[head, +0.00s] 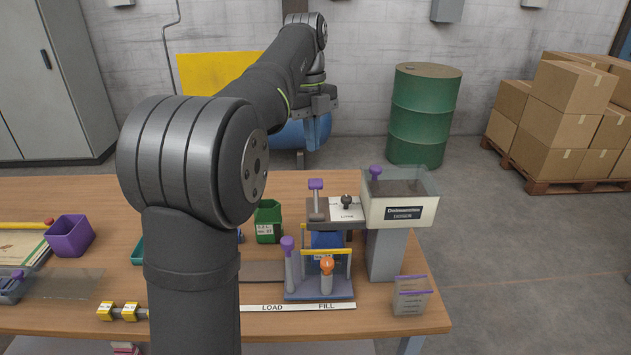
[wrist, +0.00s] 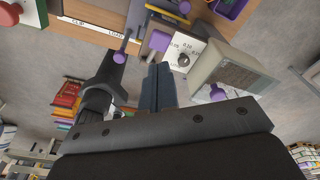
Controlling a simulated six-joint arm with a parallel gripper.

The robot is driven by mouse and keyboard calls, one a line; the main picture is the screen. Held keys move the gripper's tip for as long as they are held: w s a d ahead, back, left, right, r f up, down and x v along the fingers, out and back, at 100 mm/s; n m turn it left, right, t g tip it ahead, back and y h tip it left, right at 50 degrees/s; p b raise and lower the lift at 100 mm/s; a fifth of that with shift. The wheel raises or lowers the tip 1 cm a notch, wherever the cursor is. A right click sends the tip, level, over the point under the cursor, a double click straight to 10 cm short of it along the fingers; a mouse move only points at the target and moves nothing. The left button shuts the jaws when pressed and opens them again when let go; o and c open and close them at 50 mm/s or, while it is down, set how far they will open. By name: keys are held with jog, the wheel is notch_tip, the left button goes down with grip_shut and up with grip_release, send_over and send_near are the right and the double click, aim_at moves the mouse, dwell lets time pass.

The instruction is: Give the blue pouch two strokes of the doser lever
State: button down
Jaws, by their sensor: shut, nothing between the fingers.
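The blue pouch (head: 327,240) stands under the doser's outlet plate, inside a grey carriage (head: 318,291) with yellow rails. The plate and rails hide part of it. The doser (head: 400,208) has a clear hopper, a dial (head: 347,203) and a purple T-shaped handle (head: 316,186), which also shows in the wrist view (wrist: 160,40). I cannot tell which purple handle is the lever. My gripper (head: 318,143) is shut and empty, raised above and behind the doser, touching nothing. Its closed fingers (wrist: 158,72) show in the wrist view, pointing towards the handle and dial.
A purple-topped packet (head: 411,297) stands front right. A green bin (head: 268,222) and purple bin (head: 69,236) are on the left. My arm hides part of the table.

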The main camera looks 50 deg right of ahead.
aim_at(315, 181)
jog(key=shift+f, duration=0.1)
jog(key=shift+s+f, duration=0.2)
jog(key=shift+f, duration=1.5)
jog(key=shift+s+f, duration=0.15)
jog(key=shift+f, duration=1.55)
notch_tip(315, 181, down, 3)
jog(key=shift+f, duration=0.15)
jog(key=w, duration=0.1)
jog(key=w+r, duration=0.1)
jog(key=w, duration=0.1)
jog(key=shift+d+r, duration=0.1)
jog(key=shift+d, duration=0.1)
notch_tip(315, 181, up, 12)
jog(key=w, duration=0.1)
jog(key=shift+w, duration=0.1)
